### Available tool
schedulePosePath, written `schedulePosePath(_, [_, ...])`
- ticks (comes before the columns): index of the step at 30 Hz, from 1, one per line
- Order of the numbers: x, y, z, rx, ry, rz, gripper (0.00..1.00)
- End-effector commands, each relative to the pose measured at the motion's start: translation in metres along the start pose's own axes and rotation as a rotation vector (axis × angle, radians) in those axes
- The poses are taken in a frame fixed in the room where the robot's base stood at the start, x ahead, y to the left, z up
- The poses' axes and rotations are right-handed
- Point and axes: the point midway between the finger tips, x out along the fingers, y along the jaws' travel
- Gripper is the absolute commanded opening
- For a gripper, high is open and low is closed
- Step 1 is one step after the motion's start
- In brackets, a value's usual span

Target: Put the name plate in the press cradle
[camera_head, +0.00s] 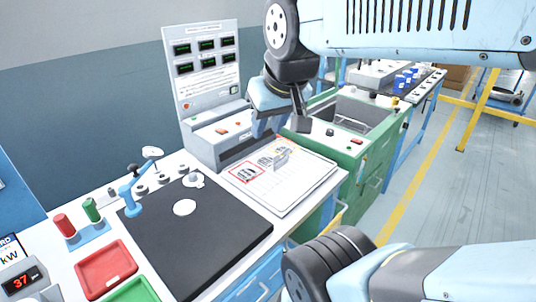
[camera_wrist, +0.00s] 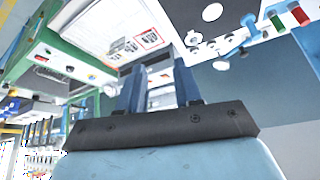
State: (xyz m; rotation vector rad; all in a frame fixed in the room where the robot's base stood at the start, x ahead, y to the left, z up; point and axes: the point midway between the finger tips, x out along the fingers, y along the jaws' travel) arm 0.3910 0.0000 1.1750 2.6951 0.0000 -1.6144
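My gripper (camera_head: 270,130) points down above the far edge of a white sheet (camera_head: 293,188) on the bench. In the wrist view its two blue fingers (camera_wrist: 157,78) stand apart, with nothing visible between them. The sheet carries a red-framed picture (camera_head: 246,173) and other small dark pictures beside it. A small pale grey piece (camera_head: 281,157) shows at the sheet's far side; I cannot tell whether it is the name plate. A blue lever device (camera_head: 134,200) stands at the black mat's left edge. I cannot make out the press cradle for certain.
A panel with displays (camera_head: 206,66) stands behind the sheet. The black mat (camera_head: 190,240) holds a white disc (camera_head: 185,208). A red tray (camera_head: 105,268), a green tray (camera_head: 132,292) and red and green cylinders stand at left. A green cabinet (camera_head: 345,155) adjoins the bench.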

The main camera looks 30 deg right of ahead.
Motion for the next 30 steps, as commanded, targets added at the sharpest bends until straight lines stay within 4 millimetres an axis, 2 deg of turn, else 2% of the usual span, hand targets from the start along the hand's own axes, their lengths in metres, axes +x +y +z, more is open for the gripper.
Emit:
schedulePosePath(8, [0.002, 0.002, -0.004, 0.020, -0.007, 0.006, 0.34])
schedulePosePath(14, [0.023, 0.015, -0.027, 0.166, -0.050, 0.056, 0.34])
schedulePosePath(23, [0.079, 0.051, -0.075, 0.492, -0.113, 0.190, 0.34])
schedulePosePath(30, [0.134, 0.081, -0.105, 0.732, -0.130, 0.312, 0.34])
